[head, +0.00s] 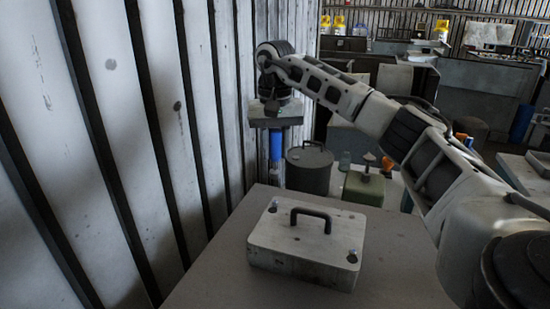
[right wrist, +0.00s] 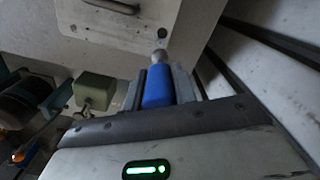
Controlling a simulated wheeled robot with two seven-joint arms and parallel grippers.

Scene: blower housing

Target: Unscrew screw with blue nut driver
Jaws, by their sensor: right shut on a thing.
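My right gripper (head: 276,138) hangs fingers-down beside the wall at the far left of the table, shut on the blue nut driver (head: 275,150). In the right wrist view the nut driver (right wrist: 158,88) sits between the two fingers (right wrist: 160,78), its metal socket (right wrist: 160,57) sticking out past them and empty as far as I can see. The blower housing (head: 300,252) is a worn pale box with a dark handle (head: 311,213). Screws show at its far left corner (head: 273,206) and near right corner (head: 352,256). The nut driver is apart from the housing. My left gripper is out of view.
The housing stands on a grey table (head: 390,275) with free room around it. A corrugated wall (head: 110,130) runs along the left. Behind the table are a dark drum (head: 309,170) and a green canister (head: 364,188). Benches and yellow bottles stand farther back.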

